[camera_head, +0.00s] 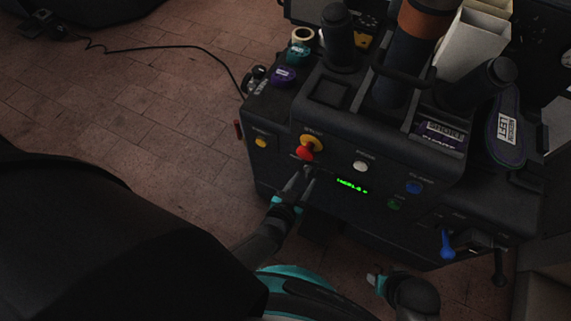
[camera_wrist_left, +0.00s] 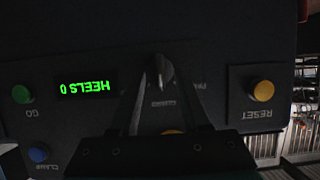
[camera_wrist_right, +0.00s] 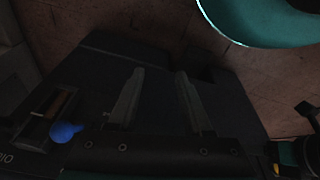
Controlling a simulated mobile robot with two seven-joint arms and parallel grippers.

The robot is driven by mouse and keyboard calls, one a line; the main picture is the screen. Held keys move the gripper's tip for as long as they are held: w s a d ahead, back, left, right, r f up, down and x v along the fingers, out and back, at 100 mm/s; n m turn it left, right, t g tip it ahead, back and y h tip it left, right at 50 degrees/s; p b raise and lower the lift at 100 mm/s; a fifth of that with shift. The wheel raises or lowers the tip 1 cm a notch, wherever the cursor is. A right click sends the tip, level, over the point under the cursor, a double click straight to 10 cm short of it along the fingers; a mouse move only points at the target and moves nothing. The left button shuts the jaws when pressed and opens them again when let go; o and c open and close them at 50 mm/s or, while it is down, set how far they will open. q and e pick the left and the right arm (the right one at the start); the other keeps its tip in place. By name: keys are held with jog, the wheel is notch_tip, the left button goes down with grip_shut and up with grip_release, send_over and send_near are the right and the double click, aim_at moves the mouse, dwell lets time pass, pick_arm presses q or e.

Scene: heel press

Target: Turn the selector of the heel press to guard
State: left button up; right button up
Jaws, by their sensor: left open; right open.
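The heel press (camera_head: 330,130) is a black machine with its control panel facing me. Its selector (camera_wrist_left: 161,72) is a small dark knob with a lighter pointer in the left wrist view. An upside-down label, which seems to read guard, is below it there. My left gripper (camera_head: 302,178) is at the panel, just under the red and yellow stop button (camera_head: 306,148). Its fingers are open on either side of the selector; I cannot tell if they touch it. In the head view the fingers mostly hide the selector. My right gripper (camera_wrist_right: 160,85) is open and empty, low before the press.
The panel also has a yellow reset button (camera_head: 261,142), a white button (camera_head: 361,166), a blue clamp button (camera_head: 413,187), a green go button (camera_head: 393,204) and a display (camera_head: 352,186) reading HEELS 0. A blue-handled lever (camera_head: 447,243) is at right. The floor at left is mostly clear.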

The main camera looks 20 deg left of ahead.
pick_arm(q)
jog(key=p+v, duration=0.5)
jog(key=v, duration=0.8)
pick_arm(e)
jog(key=s+d+f, duration=0.5)
jog(key=s+f, duration=0.2)
jog(key=f, duration=0.1)
jog(key=shift+f+h, duration=0.3)
pick_arm(q)
jog(key=shift+f, duration=0.1)
jog(key=s+a+f+m+g+y+p, duration=0.1)
jog(key=s+a+f+m+g+p, duration=0.1)
jog(key=s+a+f+g, duration=0.9)
jog(key=s+f+p, duration=0.1)
jog(key=s, duration=0.3)
jog(key=shift+a+f, duration=0.4)
pick_arm(e)
jog(key=s, duration=0.1)
jog(key=s+d, duration=0.1)
jog(key=s, duration=0.1)
jog(key=s+d, duration=0.1)
jog(key=shift+s+d+f, duration=0.1)
jog(key=shift+s+d, duration=0.05)
jog(key=shift+d, duration=0.1)
